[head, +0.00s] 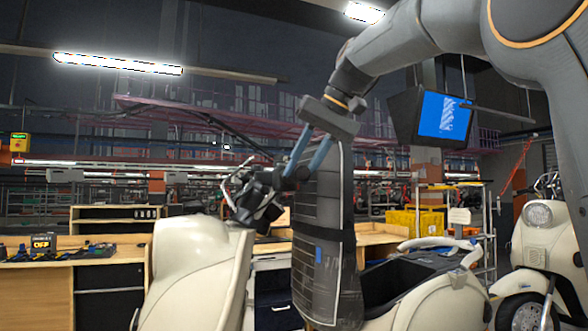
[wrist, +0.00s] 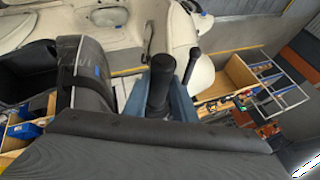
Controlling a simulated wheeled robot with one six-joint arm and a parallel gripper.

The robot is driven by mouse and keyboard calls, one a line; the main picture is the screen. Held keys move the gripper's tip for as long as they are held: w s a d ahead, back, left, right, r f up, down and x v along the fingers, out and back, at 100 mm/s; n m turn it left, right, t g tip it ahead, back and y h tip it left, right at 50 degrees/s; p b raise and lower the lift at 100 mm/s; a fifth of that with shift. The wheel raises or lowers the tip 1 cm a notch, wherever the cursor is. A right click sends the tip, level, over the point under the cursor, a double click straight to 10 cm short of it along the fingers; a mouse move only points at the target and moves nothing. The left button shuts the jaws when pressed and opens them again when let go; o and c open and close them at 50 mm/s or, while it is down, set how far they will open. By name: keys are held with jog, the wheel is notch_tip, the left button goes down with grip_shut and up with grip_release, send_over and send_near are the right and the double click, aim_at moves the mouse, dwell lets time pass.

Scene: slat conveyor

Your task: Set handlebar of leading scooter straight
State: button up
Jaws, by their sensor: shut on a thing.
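The nearest scooter's cream body (head: 200,275) stands at the lower middle of the head view. Its dark handlebar (head: 258,200) with a thin lever sits above that body and looks angled; its exact turn is hard to judge. My gripper (head: 301,172) reaches down from the upper right, its blue fingers shut on the handlebar's black grip. In the wrist view, the black grip (wrist: 160,72) stands between the fingers of my gripper (wrist: 159,92). A black lever (wrist: 188,65) shows just right of them. The rest of the handlebar is mostly hidden in that view.
A dark padded, strapped panel (head: 325,245) stands close beside the gripper. Another cream scooter (head: 535,240) is at the right. Wooden workbenches (head: 110,275) stand behind, at left. A monitor (head: 440,120) hangs near my arm.

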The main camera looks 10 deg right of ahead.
jog(key=shift+w+d+f, duration=0.1)
jog(key=shift+d+f, duration=0.3)
jog(key=shift+d, duration=0.15)
jog(key=shift+w+d+f+n+b, duration=0.15)
jog(key=shift+d+f+n+b, duration=0.15)
jog(key=shift+d+b, duration=0.2)
jog(key=o, duration=0.6)
jog(key=shift+d+f, duration=0.1)
jog(key=o, duration=0.6)
jog(key=shift+c, duration=0.2)
jog(key=shift+r, duration=0.2)
